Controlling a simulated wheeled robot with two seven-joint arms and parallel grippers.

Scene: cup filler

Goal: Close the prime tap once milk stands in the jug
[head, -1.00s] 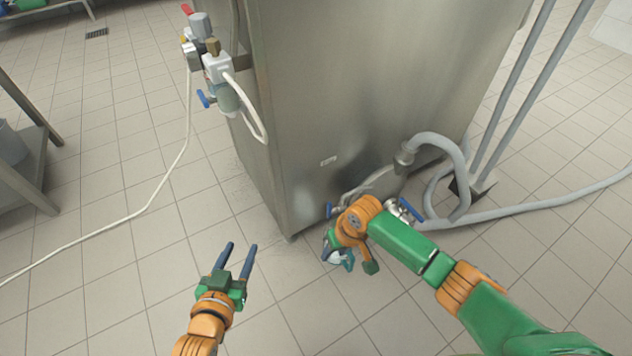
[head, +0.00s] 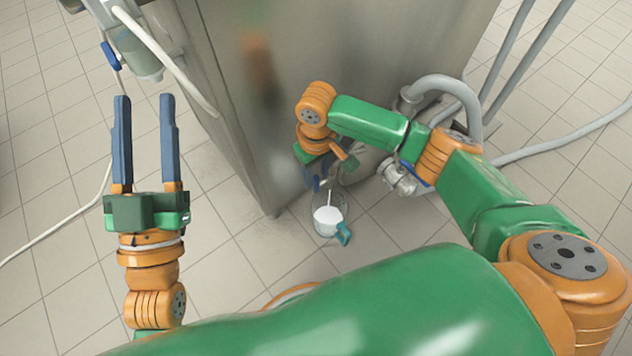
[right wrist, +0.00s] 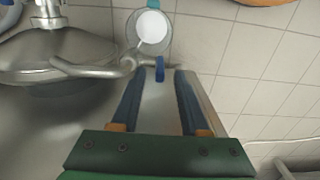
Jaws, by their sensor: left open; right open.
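A clear jug (head: 317,226) with a teal handle stands on the floor beside the steel machine, with white milk (head: 327,214) in it. A thin white stream runs down into it. In the right wrist view the jug (right wrist: 133,45) is at the top, below a bent metal pipe's end. The prime tap's blue lever (right wrist: 159,68) shows between the fingertips of my right gripper (right wrist: 160,74), which is open around it; contact is not clear. In the head view my right gripper (head: 316,178) is partly hidden by its own wrist. My left gripper (head: 145,98) is open and empty.
The steel cabinet (head: 330,50) fills the upper middle. A filler unit with a white hose (head: 165,60) hangs from its left side, above my left gripper. A grey hose (head: 450,85) and a metal valve fitting (head: 398,177) are right of my right gripper.

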